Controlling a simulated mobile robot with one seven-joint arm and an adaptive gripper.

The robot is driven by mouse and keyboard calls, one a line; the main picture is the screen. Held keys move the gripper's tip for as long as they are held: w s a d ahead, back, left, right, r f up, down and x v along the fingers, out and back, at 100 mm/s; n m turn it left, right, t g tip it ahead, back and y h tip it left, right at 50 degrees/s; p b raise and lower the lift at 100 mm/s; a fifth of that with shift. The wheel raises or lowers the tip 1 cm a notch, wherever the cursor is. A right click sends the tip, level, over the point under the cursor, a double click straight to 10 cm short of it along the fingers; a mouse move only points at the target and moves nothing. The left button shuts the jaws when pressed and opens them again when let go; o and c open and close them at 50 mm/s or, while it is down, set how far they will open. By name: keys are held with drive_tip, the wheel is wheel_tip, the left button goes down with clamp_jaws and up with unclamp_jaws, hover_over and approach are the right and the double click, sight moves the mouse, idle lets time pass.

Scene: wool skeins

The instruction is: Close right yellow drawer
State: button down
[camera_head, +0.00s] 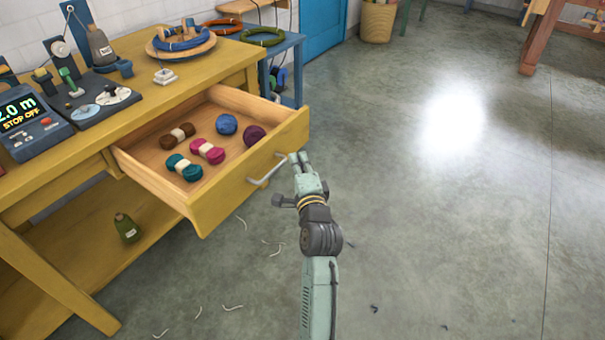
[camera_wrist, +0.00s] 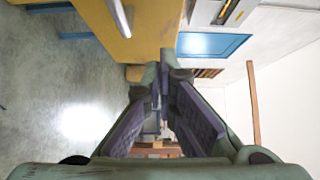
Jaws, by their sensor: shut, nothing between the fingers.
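The yellow drawer (camera_head: 250,181) is pulled well out of the yellow table in the head view. Its pale metal handle (camera_head: 267,170) is on the front panel. Inside lie skeins and balls of wool: brown, teal, pink, blue and purple. My gripper (camera_head: 299,157) is shut and empty, just right of the handle, close to the drawer front. I cannot tell whether it touches the panel. In the wrist view my gripper (camera_wrist: 162,72) points past the yellow drawer front (camera_wrist: 150,30), and the handle (camera_wrist: 119,15) shows at the top.
The yellow table (camera_head: 215,66) carries a display device (camera_head: 30,125), a board with dials and a wood plate with blue wool. A blue side table (camera_head: 285,60) stands behind the drawer. A green bottle (camera_head: 127,228) is on the lower shelf.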

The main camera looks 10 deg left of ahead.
drive_tip(key=w+a, duration=0.3)
drive_tip(key=a, duration=0.2)
drive_tip(key=shift+w, duration=0.4)
